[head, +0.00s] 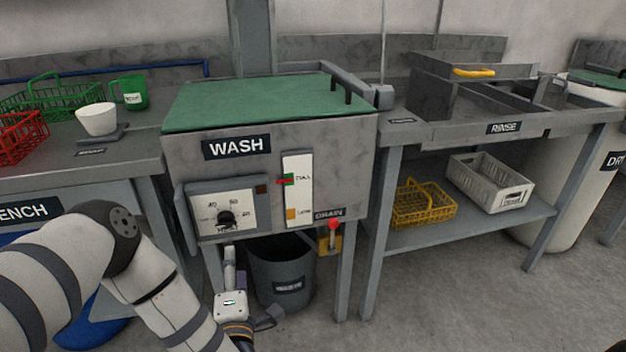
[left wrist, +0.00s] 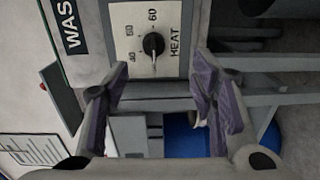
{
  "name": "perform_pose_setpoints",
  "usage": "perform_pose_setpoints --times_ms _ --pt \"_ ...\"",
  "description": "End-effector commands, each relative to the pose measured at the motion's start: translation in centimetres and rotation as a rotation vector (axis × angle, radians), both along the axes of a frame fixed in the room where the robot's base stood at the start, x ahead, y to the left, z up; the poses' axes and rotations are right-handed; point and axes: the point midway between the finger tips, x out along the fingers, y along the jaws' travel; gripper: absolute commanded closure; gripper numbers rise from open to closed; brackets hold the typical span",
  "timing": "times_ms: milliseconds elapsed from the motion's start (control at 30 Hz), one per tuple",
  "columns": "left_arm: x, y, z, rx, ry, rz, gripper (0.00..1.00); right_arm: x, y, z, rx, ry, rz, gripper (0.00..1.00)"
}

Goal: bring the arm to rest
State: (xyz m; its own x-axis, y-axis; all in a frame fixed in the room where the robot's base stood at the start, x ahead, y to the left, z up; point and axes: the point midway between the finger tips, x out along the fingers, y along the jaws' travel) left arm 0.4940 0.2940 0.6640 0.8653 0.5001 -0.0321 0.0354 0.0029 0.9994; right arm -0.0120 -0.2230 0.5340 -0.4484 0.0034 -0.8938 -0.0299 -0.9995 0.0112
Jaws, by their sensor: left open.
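My left arm (head: 160,295) comes in from the lower left in the head view. Its gripper (head: 248,285) is in front of the lower part of the wash station, below the heat dial (head: 227,218). In the left wrist view the gripper (left wrist: 160,100) is open, its two purple-padded fingers apart with nothing between them. The heat dial (left wrist: 153,44) shows beyond the fingertips and is not touched. My right gripper is not in view.
The wash station (head: 270,165) has a green lid (head: 255,103), a red drain lever (head: 333,224) and a dark bin (head: 283,268) under it. A bench with baskets (head: 60,97) stands left. A rinse table (head: 505,128) stands right. Floor (head: 440,300) at front right is clear.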

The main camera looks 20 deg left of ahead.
Motion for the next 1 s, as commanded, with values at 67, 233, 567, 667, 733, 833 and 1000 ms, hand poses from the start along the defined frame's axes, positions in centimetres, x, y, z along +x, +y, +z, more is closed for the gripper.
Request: perform_pose_setpoints --times_ms 67,233,567,667,733,833,1000 --pt "-1.2 -2.7 -1.5 0.040 0.164 -0.120 0.48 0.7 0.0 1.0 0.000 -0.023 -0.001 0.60" --pt "-12.1 -10.5 -7.8 0.295 0.802 -0.652 0.48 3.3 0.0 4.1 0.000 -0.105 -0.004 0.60" --pt "-38.8 -8.4 -5.9 0.678 1.602 -1.557 0.48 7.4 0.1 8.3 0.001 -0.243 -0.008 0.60" --pt "-41.9 -7.3 -4.7 0.697 1.682 -1.670 0.48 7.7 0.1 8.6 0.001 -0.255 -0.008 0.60" --pt "-42.9 -7.1 -4.3 0.697 1.706 -1.704 0.48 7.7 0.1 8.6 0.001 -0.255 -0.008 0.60" --pt "-43.2 -7.0 -4.4 0.694 1.713 -1.714 0.48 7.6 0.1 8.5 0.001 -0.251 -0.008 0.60" --pt "-43.1 -7.1 -4.5 0.692 1.712 -1.712 0.48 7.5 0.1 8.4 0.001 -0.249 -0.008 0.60"
